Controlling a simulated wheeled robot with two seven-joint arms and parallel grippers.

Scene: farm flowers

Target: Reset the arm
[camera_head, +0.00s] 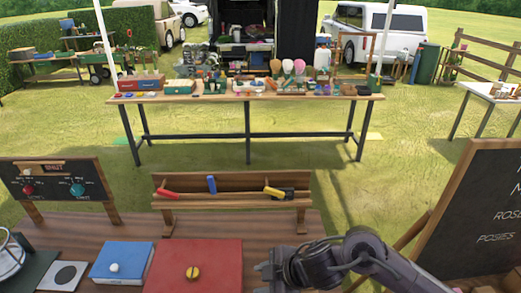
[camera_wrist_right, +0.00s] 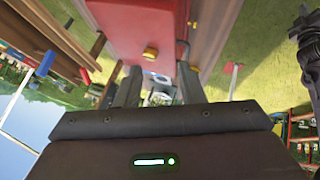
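My right arm comes in from the right in the head view. Its gripper (camera_head: 266,277) is above the wooden table, just right of the red box (camera_head: 193,266) with a yellow knob on top. In the right wrist view the two fingers of my right gripper (camera_wrist_right: 159,78) stand apart, and no object is seen held between them. The red box (camera_wrist_right: 132,28) and its yellow knob (camera_wrist_right: 150,54) lie beyond the fingertips there. My left gripper is not in the head view.
A blue box (camera_head: 122,262) with a white knob stands left of the red one. A wooden rack (camera_head: 235,198) with red, blue and yellow handles stands behind. A dial panel (camera_head: 55,183) is at left, a chalkboard (camera_head: 483,215) at right. A long table (camera_head: 247,99) stands farther back.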

